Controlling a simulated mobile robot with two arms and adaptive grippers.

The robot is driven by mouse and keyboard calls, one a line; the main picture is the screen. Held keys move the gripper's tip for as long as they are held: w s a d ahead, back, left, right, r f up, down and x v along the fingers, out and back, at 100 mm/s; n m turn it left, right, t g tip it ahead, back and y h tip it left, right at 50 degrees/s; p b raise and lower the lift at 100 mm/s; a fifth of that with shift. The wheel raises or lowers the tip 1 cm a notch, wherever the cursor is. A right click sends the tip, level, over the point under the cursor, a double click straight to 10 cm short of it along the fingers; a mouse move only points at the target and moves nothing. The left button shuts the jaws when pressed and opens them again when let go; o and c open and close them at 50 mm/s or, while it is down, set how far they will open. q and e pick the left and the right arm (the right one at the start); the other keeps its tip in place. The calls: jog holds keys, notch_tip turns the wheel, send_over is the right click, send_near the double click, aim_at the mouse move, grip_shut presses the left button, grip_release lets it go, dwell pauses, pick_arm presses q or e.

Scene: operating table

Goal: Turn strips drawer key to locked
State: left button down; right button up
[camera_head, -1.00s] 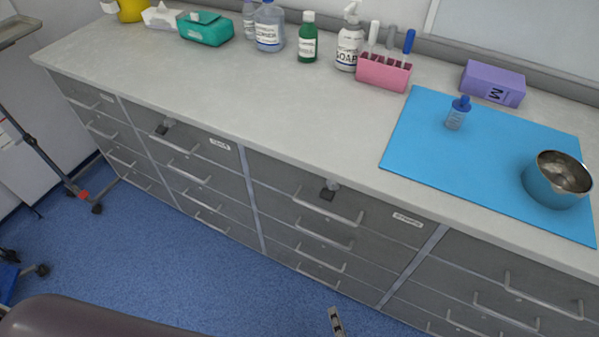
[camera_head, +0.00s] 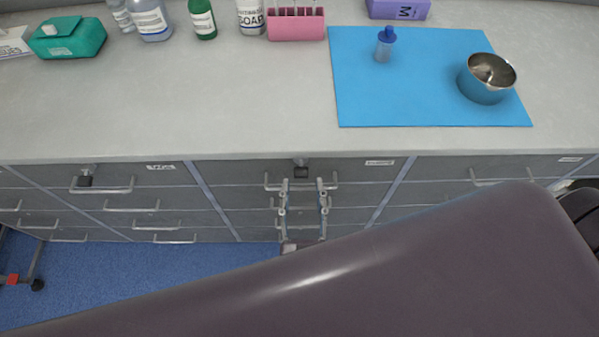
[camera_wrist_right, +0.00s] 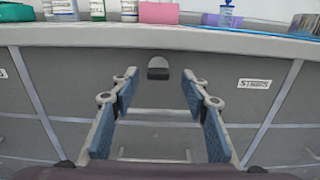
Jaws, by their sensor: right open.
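The strips drawer (camera_head: 346,171) is in the top row below the counter and is closed. Its "STRIPS" label shows clearly in the wrist view (camera_wrist_right: 255,83). A dark key (camera_head: 301,171) sits in a round lock near the drawer's top edge; it also shows in the wrist view (camera_wrist_right: 158,74). In the wrist view its dark head looks wider than tall. My right gripper (camera_head: 304,184) is open and empty in front of this drawer. Its fingertips (camera_wrist_right: 158,82) lie either side of the key, apart from it. My left gripper is not in view.
A drawer handle (camera_head: 274,186) runs below the key, close to my fingers. Another drawer on the left has its own dark key (camera_head: 84,180). The counter edge (camera_head: 250,156) overhangs the drawers. A blue mat (camera_head: 430,105) bears a metal bowl (camera_head: 487,78) and a small bottle (camera_head: 385,45).

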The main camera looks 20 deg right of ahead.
aim_at(301, 178)
jog(key=x, duration=0.2)
jog(key=shift+w+a+p, duration=0.1)
jog(key=shift+w+p, duration=0.2)
jog(key=shift+w, duration=0.25)
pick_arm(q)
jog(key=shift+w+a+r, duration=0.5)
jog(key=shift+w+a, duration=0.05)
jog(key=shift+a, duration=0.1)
pick_arm(e)
jog(key=shift+w, duration=0.1)
jog(key=shift+c, duration=0.4)
grip_shut()
